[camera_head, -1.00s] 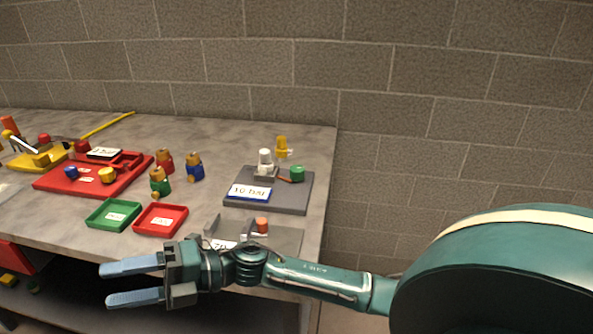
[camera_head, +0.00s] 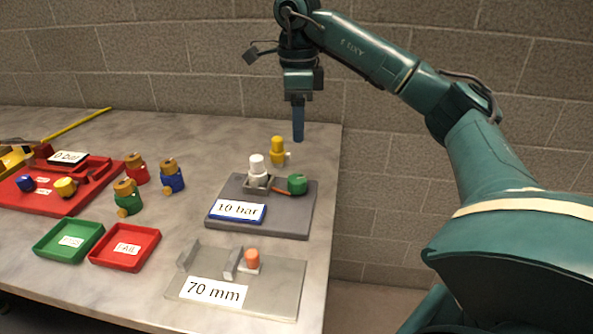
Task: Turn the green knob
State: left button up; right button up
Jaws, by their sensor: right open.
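The green knob (camera_head: 297,183) is a short green cylinder on the right part of a dark grey plate (camera_head: 285,222), with an orange-brown bar at its left. A white capped fitting (camera_head: 257,172) stands in a grey holder on the same plate, and a "10 bar" label (camera_head: 237,211) lies at its front. My right gripper (camera_head: 298,135) hangs pointing down above the table's back right, behind and above the green knob and apart from it. Its fingers are seen edge-on, with nothing visible between them. My left gripper is out of view.
A yellow fitting (camera_head: 277,152) stands behind the plate, near my right gripper. A light grey fixture (camera_head: 270,290) labelled 70 mm lies in front. Red (camera_head: 148,257) and green (camera_head: 48,252) trays and several small coloured fittings are at left. The table's right edge is close to the plate.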

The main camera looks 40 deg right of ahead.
aim_at(297, 178)
notch_tip(297, 178, down, 13)
jog(key=shift+a+r+b, duration=0.15)
jog(key=shift+b, duration=0.3)
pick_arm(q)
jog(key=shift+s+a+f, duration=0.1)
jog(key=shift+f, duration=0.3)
pick_arm(e)
jog(key=c, duration=1)
